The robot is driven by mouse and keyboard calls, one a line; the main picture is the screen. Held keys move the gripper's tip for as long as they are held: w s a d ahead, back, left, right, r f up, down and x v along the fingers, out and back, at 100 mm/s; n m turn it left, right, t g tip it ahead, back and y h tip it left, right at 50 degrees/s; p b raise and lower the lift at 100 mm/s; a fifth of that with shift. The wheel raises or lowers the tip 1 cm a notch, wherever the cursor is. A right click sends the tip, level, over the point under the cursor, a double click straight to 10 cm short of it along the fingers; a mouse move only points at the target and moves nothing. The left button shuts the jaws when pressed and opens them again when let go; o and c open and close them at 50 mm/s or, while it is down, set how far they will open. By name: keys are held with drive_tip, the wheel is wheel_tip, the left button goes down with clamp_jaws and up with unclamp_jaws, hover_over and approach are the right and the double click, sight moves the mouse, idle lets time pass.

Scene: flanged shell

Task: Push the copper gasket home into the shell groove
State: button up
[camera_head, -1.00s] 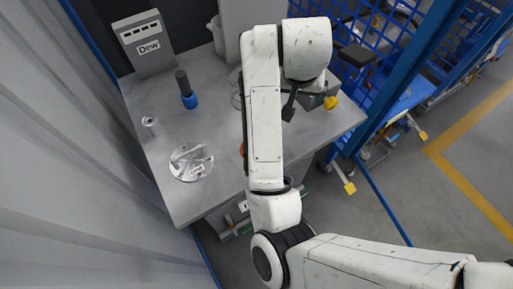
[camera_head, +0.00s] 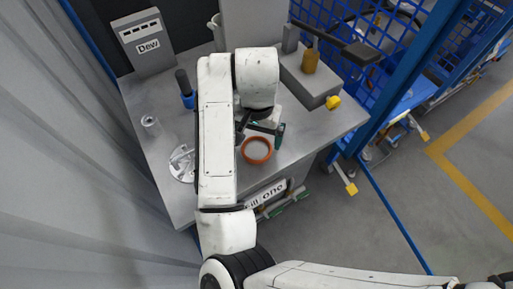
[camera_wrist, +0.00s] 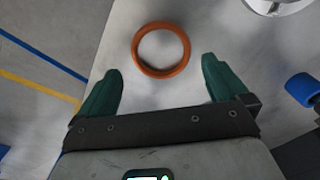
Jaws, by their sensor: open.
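The copper gasket (camera_head: 256,150) is an orange-brown ring lying flat on the grey bench, near its front edge. It also shows whole in the wrist view (camera_wrist: 161,29). My gripper (camera_wrist: 161,68) is open with dark green fingers apart. The gasket appears ahead of the fingertips, between their lines, with nothing held. In the head view my gripper (camera_head: 262,128) is just behind the gasket. I cannot pick out the shell or its groove for sure. A round shiny metal piece (camera_head: 180,166), partly behind my arm, also shows cut off in the wrist view (camera_wrist: 278,5).
A blue-collared dark tool (camera_head: 186,88) and a small metal cylinder (camera_head: 150,124) stand at the left of the bench. A grey box (camera_head: 145,42) is at the back left. A grey block (camera_head: 306,82) with a yellow knob stands right, before the blue mesh fence (camera_head: 350,22).

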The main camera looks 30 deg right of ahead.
sight(257, 149)
drive_tip(key=shift+w+d+f, duration=0.1)
drive_tip(key=shift+f, duration=1.05)
drive_tip(key=shift+w+f, duration=0.1)
drive_tip(key=shift+f, duration=1.05)
drive_tip(key=c, duration=0.9)
drive_tip(key=shift+r, duration=0.1)
drive_tip(key=shift+c, duration=0.2)
